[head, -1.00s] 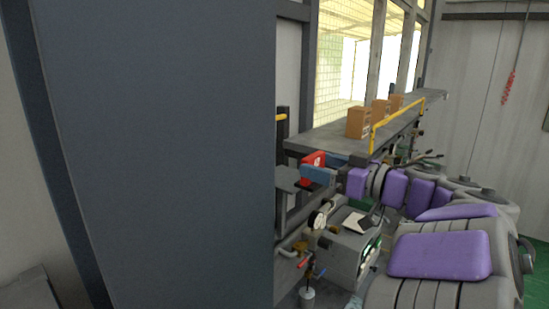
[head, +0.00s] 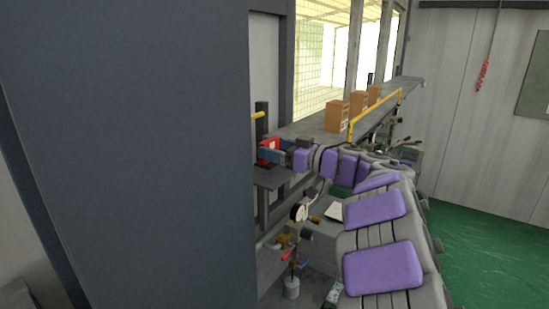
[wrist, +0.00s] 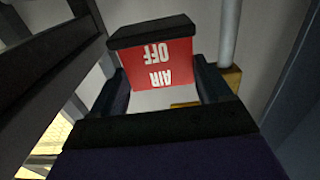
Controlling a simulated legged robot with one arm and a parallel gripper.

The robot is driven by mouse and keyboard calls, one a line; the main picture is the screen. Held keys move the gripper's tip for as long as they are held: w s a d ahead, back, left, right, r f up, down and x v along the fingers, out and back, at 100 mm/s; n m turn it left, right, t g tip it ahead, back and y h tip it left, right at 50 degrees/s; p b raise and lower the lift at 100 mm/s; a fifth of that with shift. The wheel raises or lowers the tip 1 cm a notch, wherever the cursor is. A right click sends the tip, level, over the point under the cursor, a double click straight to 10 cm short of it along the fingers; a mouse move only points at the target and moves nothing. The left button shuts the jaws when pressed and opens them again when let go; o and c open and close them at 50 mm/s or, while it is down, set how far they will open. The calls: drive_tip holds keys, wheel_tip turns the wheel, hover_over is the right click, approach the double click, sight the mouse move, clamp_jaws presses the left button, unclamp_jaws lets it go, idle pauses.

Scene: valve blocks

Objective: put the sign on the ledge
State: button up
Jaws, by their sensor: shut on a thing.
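The sign is a red block with a black edge and white "AIR OFF" lettering, upside down in the wrist view (wrist: 155,72). In the head view the red sign (head: 268,146) shows small, near the black post. My gripper (head: 276,156) is shut on it; in the wrist view the fingers (wrist: 162,84) stand on both sides of it. A long grey ledge (head: 312,128) runs under the window, behind and right of the sign. A small dark grey plate (head: 270,180) shows just below the sign. I cannot tell the height gap between them.
Several brown boxes (head: 337,116) stand on the long ledge, with a yellow rail (head: 375,113) along its front. A large dark panel (head: 130,150) fills the left. A gauge (head: 299,212) and pipework lie below my arm. Green floor (head: 480,250) is open at right.

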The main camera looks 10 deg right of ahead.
drive_tip(key=shift+w+d+f, duration=0.15)
drive_tip(key=shift+w+d, duration=0.05)
drive_tip(key=shift+w, duration=0.8)
wheel_tip(320, 180, down, 3)
drive_tip(key=shift+s+r, duration=0.1)
drive_tip(key=shift+r, duration=0.05)
drive_tip(key=shift+a+f, duration=0.15)
drive_tip(key=shift+f, duration=0.25)
drive_tip(key=shift+a, duration=0.1)
drive_tip(key=o, duration=1)
drive_tip(key=shift+d+f, duration=0.15)
drive_tip(key=shift+d, duration=0.05)
